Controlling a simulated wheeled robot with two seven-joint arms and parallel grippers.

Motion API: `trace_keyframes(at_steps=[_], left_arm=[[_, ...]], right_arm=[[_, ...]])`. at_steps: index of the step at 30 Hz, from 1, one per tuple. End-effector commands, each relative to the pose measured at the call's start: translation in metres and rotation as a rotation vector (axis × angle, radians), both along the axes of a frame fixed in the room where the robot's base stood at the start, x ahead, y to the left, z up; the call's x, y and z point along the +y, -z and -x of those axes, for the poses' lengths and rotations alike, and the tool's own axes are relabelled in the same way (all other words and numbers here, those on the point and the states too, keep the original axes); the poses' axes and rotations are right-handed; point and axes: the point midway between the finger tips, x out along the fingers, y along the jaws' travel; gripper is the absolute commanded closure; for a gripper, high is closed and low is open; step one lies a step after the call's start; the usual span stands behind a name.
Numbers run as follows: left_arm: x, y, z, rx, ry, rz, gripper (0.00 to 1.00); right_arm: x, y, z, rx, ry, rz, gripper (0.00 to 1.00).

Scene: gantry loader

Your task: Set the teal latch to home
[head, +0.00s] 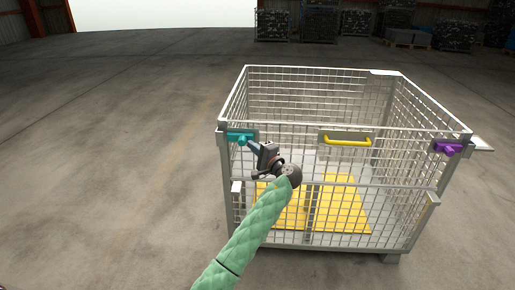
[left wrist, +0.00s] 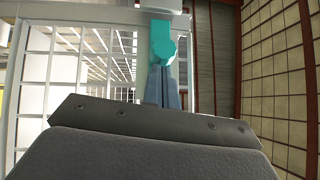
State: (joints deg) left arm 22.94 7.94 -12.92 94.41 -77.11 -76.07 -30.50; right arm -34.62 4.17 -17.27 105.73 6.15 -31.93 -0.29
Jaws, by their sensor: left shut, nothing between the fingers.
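The teal latch (head: 239,138) sits at the upper left front corner of the wire mesh cage (head: 300,246). It also shows in the left wrist view (left wrist: 162,40), just beyond my fingers. My left gripper (head: 254,147) is shut and empty, a little right of and below the latch in the head view. Its fingertips (left wrist: 162,88) point at the latch in the wrist view. I cannot tell whether they touch it. My right gripper is in neither view.
A yellow handle (head: 347,141) is on the cage's front top, and a purple latch (head: 447,149) is at its right corner. Yellow panels (head: 340,208) show through the mesh. Stacked loads (head: 456,36) stand far back. The floor to the left is clear.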

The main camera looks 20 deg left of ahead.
Motion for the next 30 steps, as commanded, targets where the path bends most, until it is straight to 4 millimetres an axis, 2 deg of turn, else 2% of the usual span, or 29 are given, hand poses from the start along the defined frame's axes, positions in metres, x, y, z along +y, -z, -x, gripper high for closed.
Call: trace_keyframes(at_steps=[8, 17, 30], left_arm=[[0.001, 0.0, 0.0, 0.0, 0.0, 0.0, 1.0], [0.033, 0.0, 0.011, 0.0, -0.001, 0.0, 1.0], [0.035, 0.001, 0.009, 0.0, -0.003, 0.0, 1.0]], right_arm=[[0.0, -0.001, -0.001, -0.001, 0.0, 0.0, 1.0], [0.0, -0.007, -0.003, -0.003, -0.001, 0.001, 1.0], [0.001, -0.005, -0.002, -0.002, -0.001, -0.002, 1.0]])
